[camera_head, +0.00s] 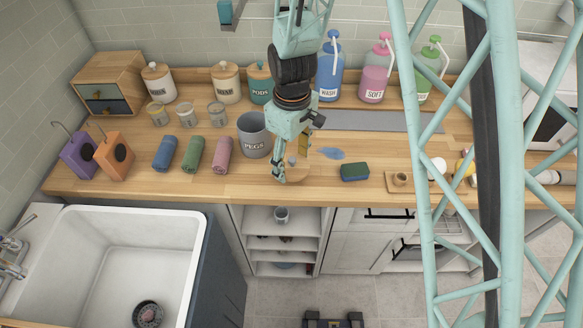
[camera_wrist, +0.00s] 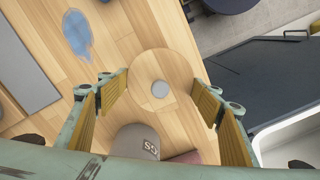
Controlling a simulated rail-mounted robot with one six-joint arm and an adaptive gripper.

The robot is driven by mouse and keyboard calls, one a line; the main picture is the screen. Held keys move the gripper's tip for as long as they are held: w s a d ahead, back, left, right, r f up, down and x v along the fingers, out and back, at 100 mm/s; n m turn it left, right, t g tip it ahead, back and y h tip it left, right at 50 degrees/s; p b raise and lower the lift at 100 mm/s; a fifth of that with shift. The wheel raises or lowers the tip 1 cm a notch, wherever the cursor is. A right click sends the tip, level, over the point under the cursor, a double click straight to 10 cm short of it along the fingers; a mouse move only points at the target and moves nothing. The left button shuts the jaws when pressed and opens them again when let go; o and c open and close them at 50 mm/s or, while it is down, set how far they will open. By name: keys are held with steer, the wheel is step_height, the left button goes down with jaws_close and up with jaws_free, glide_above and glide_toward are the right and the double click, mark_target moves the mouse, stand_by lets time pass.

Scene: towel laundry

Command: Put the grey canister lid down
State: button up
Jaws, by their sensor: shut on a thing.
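The grey canister lid (camera_wrist: 140,76) is a round wooden disc with a grey knob, seen in the wrist view between the two finger pads. My gripper (camera_head: 291,165) is shut on the lid by its rim. In the head view the lid (camera_head: 298,171) is partly hidden by the fingers, low over the front of the wooden counter. I cannot tell whether it touches the counter. The grey canister (camera_head: 254,137), marked PEGS, stands upright and open just left of my gripper. It also shows at the bottom of the wrist view (camera_wrist: 135,141).
A blue puddle (camera_head: 329,153) and a green-blue sponge (camera_head: 354,172) lie right of my gripper. Rolled towels (camera_head: 193,154) lie left of the canister. Lidded canisters (camera_head: 226,84) and pump bottles (camera_head: 375,80) line the back. The counter's front edge (camera_head: 240,199) is close.

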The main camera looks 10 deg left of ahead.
mark_target(291, 168)
steer(key=shift+w+a+f, duration=0.1)
steer(key=shift+w+f, duration=0.1)
steer(key=shift+f, duration=1.6)
steer(key=shift+f, duration=0.15)
steer(key=o, duration=0.8)
steer(key=shift+o, duration=0.2)
steer(key=shift+r, duration=6.2)
